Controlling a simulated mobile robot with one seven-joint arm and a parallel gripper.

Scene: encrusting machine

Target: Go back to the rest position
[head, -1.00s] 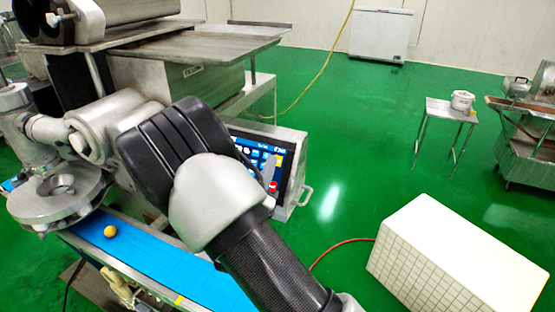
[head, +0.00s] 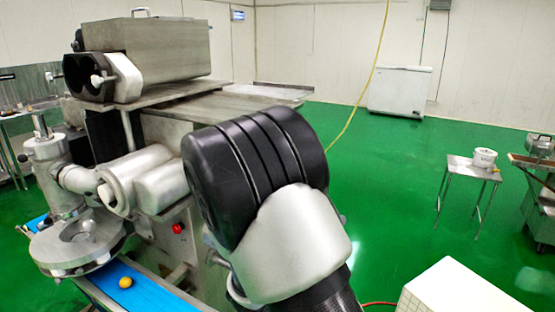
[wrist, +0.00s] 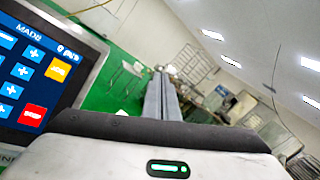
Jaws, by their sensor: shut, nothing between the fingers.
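My gripper (wrist: 161,97) shows in the wrist view with its two long grey fingers shut together and nothing between them. It points past the right edge of a control touchscreen (wrist: 32,75), which has blue plus buttons, an orange button and a red button. The fingertips are apart from the screen. In the head view my black and silver arm fills the centre, and my gripper is hidden behind it. The encrusting machine (head: 168,52) stands to the left of and behind my arm.
A blue conveyor (head: 160,293) carries a small yellow ball (head: 125,282) below the round silver head (head: 78,245). A white box (head: 455,295) is at the lower right. A small table (head: 471,171) holds a white pot (head: 484,157).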

